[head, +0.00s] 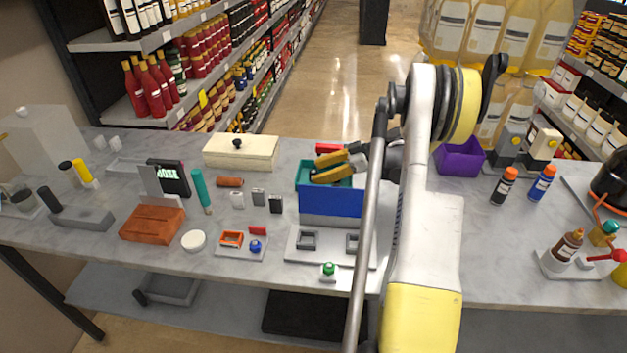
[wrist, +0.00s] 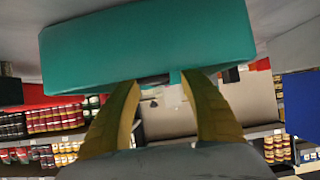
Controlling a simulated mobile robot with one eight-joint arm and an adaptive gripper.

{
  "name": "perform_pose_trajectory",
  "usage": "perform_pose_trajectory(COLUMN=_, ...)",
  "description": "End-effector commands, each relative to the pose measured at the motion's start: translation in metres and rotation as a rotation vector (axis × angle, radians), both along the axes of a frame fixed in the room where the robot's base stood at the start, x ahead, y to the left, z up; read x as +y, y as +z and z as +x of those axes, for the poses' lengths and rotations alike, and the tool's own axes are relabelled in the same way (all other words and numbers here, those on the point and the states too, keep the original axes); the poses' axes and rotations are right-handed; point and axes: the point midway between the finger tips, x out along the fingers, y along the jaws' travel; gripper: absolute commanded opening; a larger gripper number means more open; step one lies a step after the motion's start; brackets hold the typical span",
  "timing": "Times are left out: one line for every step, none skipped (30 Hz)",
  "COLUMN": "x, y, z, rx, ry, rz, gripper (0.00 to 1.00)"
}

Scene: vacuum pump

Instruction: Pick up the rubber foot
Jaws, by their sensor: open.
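My gripper (head: 315,168) is open, its two yellow fingers pointing left over the teal block (head: 305,172) on the blue base (head: 332,201). In the wrist view the fingertips (wrist: 158,82) stand apart at the lower edge of the teal block (wrist: 150,45). A small dark piece (wrist: 152,80) shows between the fingertips at that edge. It may be the rubber foot, but it is too small to be sure, and I cannot tell if a finger touches it. In the head view this piece is hidden by my gripper.
A grey plate (head: 298,256) with dark square frames lies in front of the blue base. A cream box (head: 240,152) stands behind left, a purple bin (head: 460,158) to the right. Small grey blocks and a teal cylinder (head: 201,190) are at left. Tabletop right of my arm is partly clear.

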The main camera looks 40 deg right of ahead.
Motion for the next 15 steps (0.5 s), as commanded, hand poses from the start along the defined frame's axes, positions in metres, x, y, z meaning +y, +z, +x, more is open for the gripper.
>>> perform_pose_trajectory(x=0.0054, y=-0.0078, z=0.0055, rx=0.0, ry=0.002, rz=0.0, gripper=0.52)
perform_pose_trajectory(x=0.0076, y=-0.0094, z=0.0085, rx=0.0, ry=0.002, rz=0.0, gripper=0.52)
perform_pose_trajectory(x=0.01, y=-0.0109, z=0.0114, rx=0.0, ry=0.001, rz=0.0, gripper=0.52)
perform_pose_trajectory(x=0.011, y=-0.0113, z=0.0128, rx=0.0, ry=0.0, rz=0.0, gripper=0.52)
perform_pose_trajectory(x=0.0115, y=-0.0112, z=0.0134, rx=0.001, ry=0.0, rz=0.001, gripper=0.52)
perform_pose_trajectory(x=0.0115, y=-0.0108, z=0.0136, rx=0.001, ry=0.0, rz=0.001, gripper=0.52)
perform_pose_trajectory(x=0.0114, y=-0.0103, z=0.0136, rx=0.0, ry=-0.001, rz=0.0, gripper=0.52)
perform_pose_trajectory(x=0.0113, y=-0.0099, z=0.0135, rx=0.0, ry=-0.001, rz=0.0, gripper=0.52)
perform_pose_trajectory(x=0.0112, y=-0.0098, z=0.0134, rx=0.0, ry=-0.001, rz=0.0, gripper=0.52)
perform_pose_trajectory(x=0.0112, y=-0.0098, z=0.0134, rx=0.0, ry=-0.001, rz=0.0, gripper=0.52)
perform_pose_trajectory(x=0.0112, y=-0.0097, z=0.0134, rx=0.0, ry=-0.001, rz=0.0, gripper=0.47)
perform_pose_trajectory(x=0.0112, y=-0.0096, z=0.0134, rx=0.0, ry=-0.001, rz=0.0, gripper=0.35)
perform_pose_trajectory(x=0.0111, y=-0.0096, z=0.0134, rx=0.001, ry=0.0, rz=0.001, gripper=0.26)
perform_pose_trajectory(x=0.0111, y=-0.0097, z=0.0134, rx=0.001, ry=0.0, rz=0.001, gripper=0.16)
perform_pose_trajectory(x=0.0111, y=-0.0097, z=0.0134, rx=0.001, ry=0.0, rz=0.001, gripper=0.04)
